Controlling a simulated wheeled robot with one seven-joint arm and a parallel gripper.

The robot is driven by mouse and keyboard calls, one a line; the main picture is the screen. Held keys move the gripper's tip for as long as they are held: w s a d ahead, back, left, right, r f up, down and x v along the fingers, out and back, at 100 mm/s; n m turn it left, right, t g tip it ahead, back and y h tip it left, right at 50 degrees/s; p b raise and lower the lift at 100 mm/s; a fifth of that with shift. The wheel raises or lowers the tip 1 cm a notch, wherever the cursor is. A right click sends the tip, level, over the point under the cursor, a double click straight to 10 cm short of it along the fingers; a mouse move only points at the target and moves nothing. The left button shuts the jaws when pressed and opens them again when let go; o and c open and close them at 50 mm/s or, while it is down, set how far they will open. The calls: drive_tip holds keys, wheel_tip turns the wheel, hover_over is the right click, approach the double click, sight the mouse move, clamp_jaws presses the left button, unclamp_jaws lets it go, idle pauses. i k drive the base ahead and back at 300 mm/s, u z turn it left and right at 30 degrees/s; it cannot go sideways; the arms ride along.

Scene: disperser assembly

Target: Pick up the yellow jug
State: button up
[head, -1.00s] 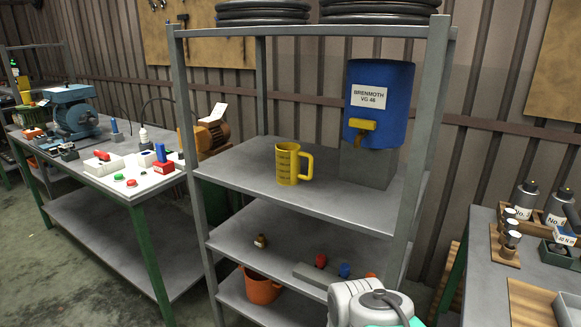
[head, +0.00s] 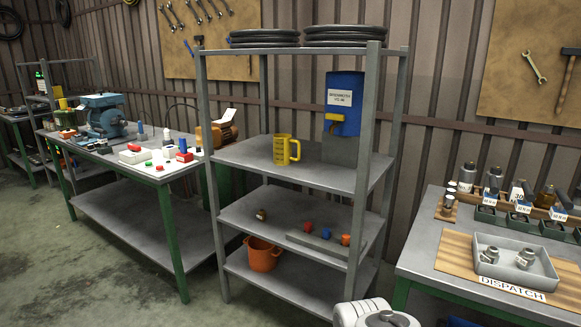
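The yellow jug (head: 286,151) stands upright on the upper deck of the grey metal shelf unit (head: 240,152). Its handle points right, and dark marks show on its side. It stands left of the blue drum (head: 345,97) with a yellow tap, apart from it. Only a pale part of my own arm shows at the bottom edge of the head view. My gripper is not in view.
Shelf posts (head: 368,140) frame the deck, and a top board with black discs (head: 264,37) lies above. Lower boards hold small coloured parts and an orange bucket (head: 262,254). A workbench (head: 90,200) stands left and a dispatch table (head: 415,262) right.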

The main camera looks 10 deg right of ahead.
sight(282, 143)
drive_tip(key=u, duration=1.15)
drive_tip(key=i, duration=1.85)
drive_tip(key=z, duration=0.6)
